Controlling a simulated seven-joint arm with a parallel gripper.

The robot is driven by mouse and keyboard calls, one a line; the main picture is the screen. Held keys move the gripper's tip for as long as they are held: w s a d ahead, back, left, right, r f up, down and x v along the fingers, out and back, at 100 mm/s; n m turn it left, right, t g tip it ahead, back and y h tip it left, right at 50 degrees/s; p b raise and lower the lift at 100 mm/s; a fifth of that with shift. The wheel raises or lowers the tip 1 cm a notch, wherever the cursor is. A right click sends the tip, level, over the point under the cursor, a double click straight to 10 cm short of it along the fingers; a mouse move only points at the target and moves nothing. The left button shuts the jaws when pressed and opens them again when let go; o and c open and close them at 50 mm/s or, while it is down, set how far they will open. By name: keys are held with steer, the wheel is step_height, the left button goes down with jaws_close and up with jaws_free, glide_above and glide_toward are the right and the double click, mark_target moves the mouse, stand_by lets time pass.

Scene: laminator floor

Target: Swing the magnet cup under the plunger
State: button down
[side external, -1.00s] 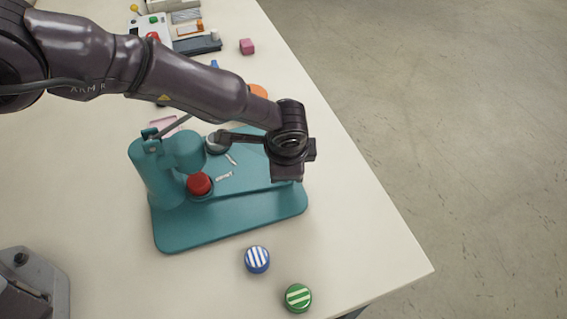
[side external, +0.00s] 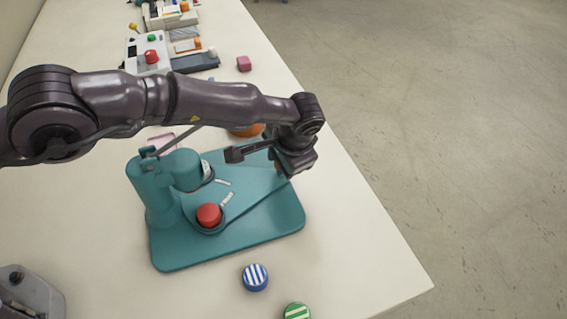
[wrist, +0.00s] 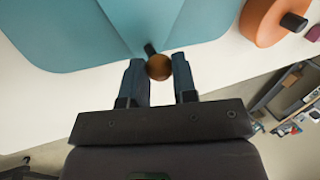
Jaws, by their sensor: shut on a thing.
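The teal press (side external: 160,195) stands on a teal base (side external: 255,235), with its plunger head (side external: 181,170) on the column. A teal swing plate (side external: 245,183) carries two cups. One cup holds a red round piece (side external: 209,215) and is in front of the head, clear of it. The other cup (side external: 207,172) is at the head's right edge, partly hidden by it. The plate's white labels are too small to read, so I cannot tell which cup is the magnet cup. My gripper (side external: 285,172) is shut on the brown knob (wrist: 158,68) at the plate's outer end.
An orange round thing (wrist: 272,20) lies behind the press. A blue striped disc (side external: 255,277) and a green striped disc (side external: 297,311) lie in front. A pink block (side external: 244,64) and other devices (side external: 150,55) are farther back. The table edge runs close along the right.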

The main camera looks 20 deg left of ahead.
mark_target(275, 169)
steer(key=shift+w+a+n+g, duration=0.4)
steer(key=shift+w+a+n, duration=0.3)
steer(key=shift+n, duration=0.5)
steer(key=shift+w+a+n+g+y, duration=0.3)
steer(key=shift+a+n, duration=0.25)
steer(key=shift+n, duration=0.25)
steer(key=c, duration=0.9)
jaws_free()
steer(key=shift+r, duration=0.1)
